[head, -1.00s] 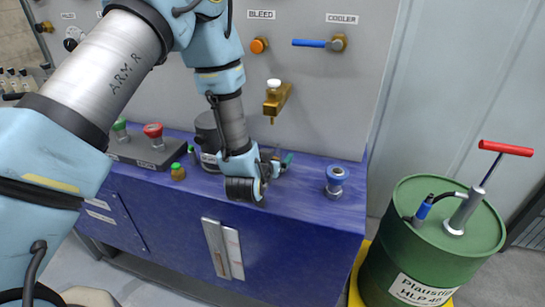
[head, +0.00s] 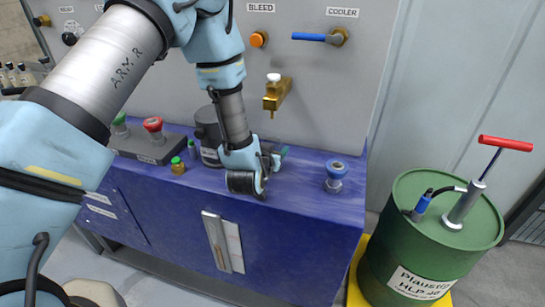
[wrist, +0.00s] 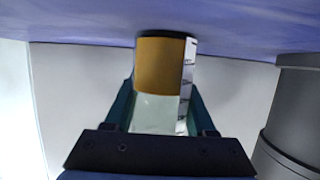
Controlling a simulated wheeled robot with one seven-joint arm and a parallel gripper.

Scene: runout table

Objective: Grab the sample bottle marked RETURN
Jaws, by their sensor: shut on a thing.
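In the wrist view, a small clear bottle (wrist: 160,75) with an amber band of contents stands between my teal fingers. A white label with printed lines shows edge-on at its side; I cannot read its words. My gripper (wrist: 160,108) is shut on this bottle. The bottle's far end is against or very near the blue-purple bench top, and I cannot tell if it touches. In the head view, my gripper (head: 279,156) is low over the bench top, and it largely hides the bottle.
A green-capped amber bottle (head: 178,166) stands left on the bench (head: 310,205). A dark cylinder (head: 209,135) is close behind my gripper. A brass tap (head: 277,92) juts from the panel above.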

